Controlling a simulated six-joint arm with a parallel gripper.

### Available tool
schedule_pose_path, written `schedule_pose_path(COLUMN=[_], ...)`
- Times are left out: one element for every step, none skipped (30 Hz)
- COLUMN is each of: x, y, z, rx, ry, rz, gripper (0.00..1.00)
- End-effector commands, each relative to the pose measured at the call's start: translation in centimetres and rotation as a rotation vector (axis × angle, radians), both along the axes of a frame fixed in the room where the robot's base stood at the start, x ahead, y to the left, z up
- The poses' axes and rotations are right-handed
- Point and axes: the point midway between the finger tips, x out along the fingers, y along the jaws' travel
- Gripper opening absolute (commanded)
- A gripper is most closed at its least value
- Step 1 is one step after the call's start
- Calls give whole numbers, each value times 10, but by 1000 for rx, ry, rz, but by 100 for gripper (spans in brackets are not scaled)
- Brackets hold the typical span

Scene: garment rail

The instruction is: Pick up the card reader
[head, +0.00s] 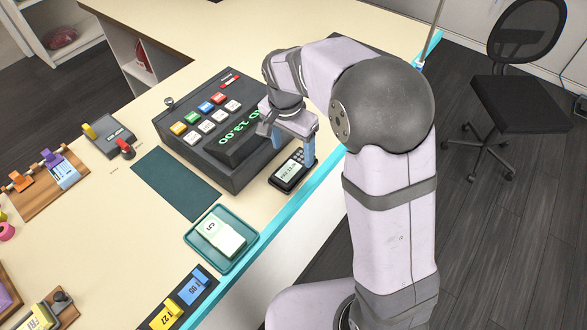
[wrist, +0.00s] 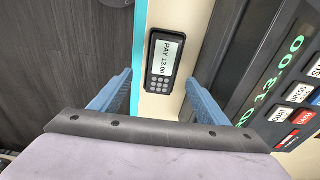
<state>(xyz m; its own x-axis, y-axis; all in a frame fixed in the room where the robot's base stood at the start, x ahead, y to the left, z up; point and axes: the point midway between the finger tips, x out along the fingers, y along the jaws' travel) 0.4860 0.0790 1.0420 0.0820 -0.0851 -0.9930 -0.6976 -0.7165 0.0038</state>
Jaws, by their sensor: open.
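The card reader (head: 292,171) is a small black handset with a pale screen and dark keys. It lies on the counter between the cash register and the cyan front edge. In the wrist view the card reader (wrist: 164,62) sits ahead of my gripper, screen up, reading "PAY 13.00". My gripper (wrist: 155,92) is open, with one blue finger to each side of the reader's line and nothing between them. In the head view my gripper (head: 293,138) hangs just above and behind the reader. I cannot tell its exact height above it.
The black cash register (head: 205,150) stands close beside the reader. The counter's cyan edge (head: 325,170) runs along its other side. A teal tray (head: 248,252) with a banknote stack and a dark green mat (head: 172,182) lie nearby. A chair (head: 512,104) stands beyond the counter.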

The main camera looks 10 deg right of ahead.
Motion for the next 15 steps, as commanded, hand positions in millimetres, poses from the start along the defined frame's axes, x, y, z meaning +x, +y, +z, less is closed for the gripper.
schedule_pose_path(x=[2, 3, 3, 3, 3, 3, 3, 3, 3, 4, 4, 4, 4, 4, 5], y=[2, 2, 2, 2, 2, 1, 1, 1, 1, 1, 0, 0, 0, 0, 0], z=[0, 0, 0, -1, -1, -3, -5, -7, -10, -12, -15, -18, -19, -20, -21], rx=[0, 0, 0, 1, 0, 0, 0, 0, -1, -1, 0, 0, 0, 0, 0], ry=[-3, -4, -4, -3, -3, -1, -1, -1, -1, -1, -1, 0, 0, -2, -3], rz=[-9, -13, -15, -16, -16, -15, -15, -15, -15, -15, -14, -14, -14, -14, -14], gripper=[69, 69, 69, 69, 69, 69, 69, 69, 69, 69, 69, 69, 69, 69, 69])
